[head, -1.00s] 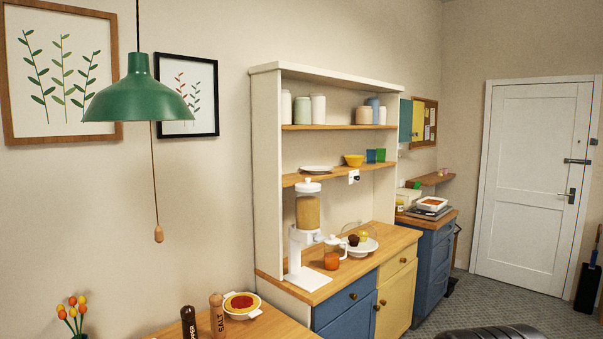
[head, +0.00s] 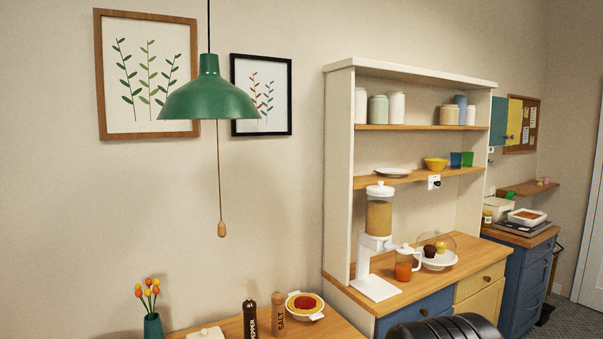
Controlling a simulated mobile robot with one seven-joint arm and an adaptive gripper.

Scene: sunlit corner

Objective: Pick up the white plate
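A white plate (head: 393,172) lies on the middle wooden shelf of the white hutch in the head view, left of a yellow bowl (head: 435,164). It looks empty from this low angle. A second white plate or shallow dish (head: 437,262) stands on the counter below. It holds a dark brown round item (head: 430,251) and a yellow one (head: 441,247), with a clear cover behind them. My gripper is not in view.
A cereal dispenser (head: 378,228) stands on the counter (head: 405,297) below the shelf plate. Blue and green cups (head: 461,159) are right of the bowl. A green lamp (head: 209,96) hangs at left. A dark rounded shape (head: 445,328) rises at the bottom edge.

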